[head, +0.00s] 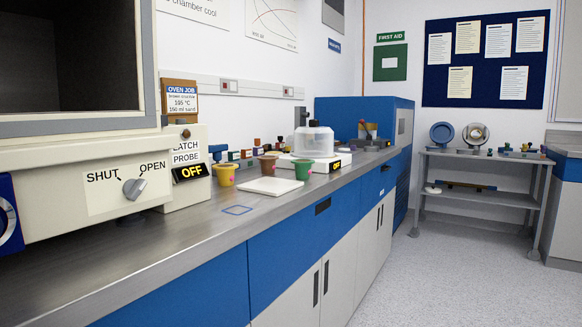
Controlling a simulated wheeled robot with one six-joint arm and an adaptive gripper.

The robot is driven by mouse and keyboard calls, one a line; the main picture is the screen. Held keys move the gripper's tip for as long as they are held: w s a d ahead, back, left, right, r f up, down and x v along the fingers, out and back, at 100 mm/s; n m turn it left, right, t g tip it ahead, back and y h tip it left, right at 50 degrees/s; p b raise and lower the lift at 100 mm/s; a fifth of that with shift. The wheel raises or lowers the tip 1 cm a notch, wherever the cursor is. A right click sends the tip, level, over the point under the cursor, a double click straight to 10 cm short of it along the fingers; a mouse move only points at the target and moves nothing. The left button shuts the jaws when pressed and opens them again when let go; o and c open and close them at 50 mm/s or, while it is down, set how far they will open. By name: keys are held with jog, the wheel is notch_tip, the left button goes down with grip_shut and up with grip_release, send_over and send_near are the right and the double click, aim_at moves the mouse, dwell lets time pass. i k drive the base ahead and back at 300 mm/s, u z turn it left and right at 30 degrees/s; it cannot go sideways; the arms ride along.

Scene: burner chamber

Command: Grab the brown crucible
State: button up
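The brown crucible (268,166) stands upright on the steel worktop, between a yellow crucible (225,175) on its left and a green crucible (303,169) on its right. It is small in the head view, and its contents cannot be made out. A white flat tile (272,186) lies on the worktop in front of it. My gripper is not in view.
An oven (95,60) with a SHUT/OPEN knob (134,189) and a LATCH PROBE box reading OFF fills the left. A blue outlined square (238,210) marks bare worktop. The floor (450,275) at right is clear.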

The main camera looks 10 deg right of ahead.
aim_at(267, 162)
jog(key=z, duration=1.35)
jog(key=i, duration=3.3)
jog(key=u, duration=3.25)
